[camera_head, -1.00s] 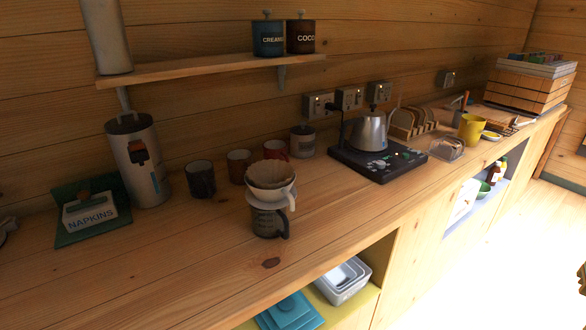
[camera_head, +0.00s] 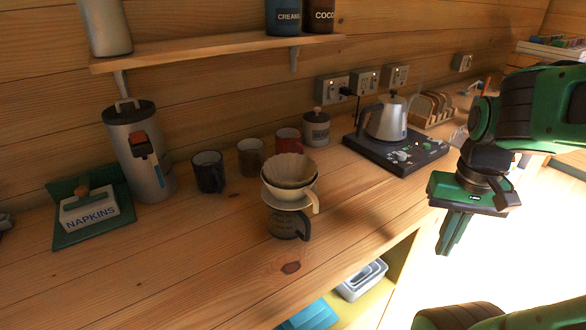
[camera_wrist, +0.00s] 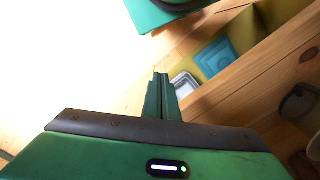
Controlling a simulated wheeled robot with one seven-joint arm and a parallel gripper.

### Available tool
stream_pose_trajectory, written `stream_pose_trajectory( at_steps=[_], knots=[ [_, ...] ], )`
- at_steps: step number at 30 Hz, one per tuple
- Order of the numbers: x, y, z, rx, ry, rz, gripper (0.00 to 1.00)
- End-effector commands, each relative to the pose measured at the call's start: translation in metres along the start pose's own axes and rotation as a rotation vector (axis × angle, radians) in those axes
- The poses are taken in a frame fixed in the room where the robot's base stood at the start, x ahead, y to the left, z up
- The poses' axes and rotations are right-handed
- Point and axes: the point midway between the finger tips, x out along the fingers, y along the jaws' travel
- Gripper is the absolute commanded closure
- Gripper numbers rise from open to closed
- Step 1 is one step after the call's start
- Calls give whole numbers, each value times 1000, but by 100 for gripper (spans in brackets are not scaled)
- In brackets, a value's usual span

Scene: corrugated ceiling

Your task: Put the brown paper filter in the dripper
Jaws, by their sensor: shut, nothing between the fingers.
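The brown paper filter (camera_head: 291,169) sits in the mouth of the white dripper (camera_head: 285,198), its rim standing above the dripper's edge. The dripper rests on a dark glass server (camera_head: 288,223) with a handle, standing upright on the wooden counter. My gripper (camera_head: 450,247) is shut and empty, pointing down in front of the counter's edge at the right, well apart from the dripper. In the wrist view the closed fingers (camera_wrist: 160,84) point toward the counter's open shelf.
Several mugs (camera_head: 208,172) stand behind the dripper. A kettle (camera_head: 386,120) sits on a black scale or stove to the right. A napkin holder (camera_head: 88,212) and a metal dispenser (camera_head: 140,165) are at the left. The counter's front left is clear.

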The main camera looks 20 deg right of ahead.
Motion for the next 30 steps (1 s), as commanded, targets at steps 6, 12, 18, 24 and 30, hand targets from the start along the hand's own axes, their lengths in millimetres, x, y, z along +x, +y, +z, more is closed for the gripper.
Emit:
stream_pose_trajectory(
  at_steps=[6,12,18,24,30],
  knots=[
    [0,0,0,0,0,0,100],
    [-9,2,6,10,12,-13,100],
    [-39,-53,-29,89,-6,-65,100],
    [-81,-131,-78,211,-77,-125,100],
    [-113,-196,-113,312,-169,-135,100]
  ],
)
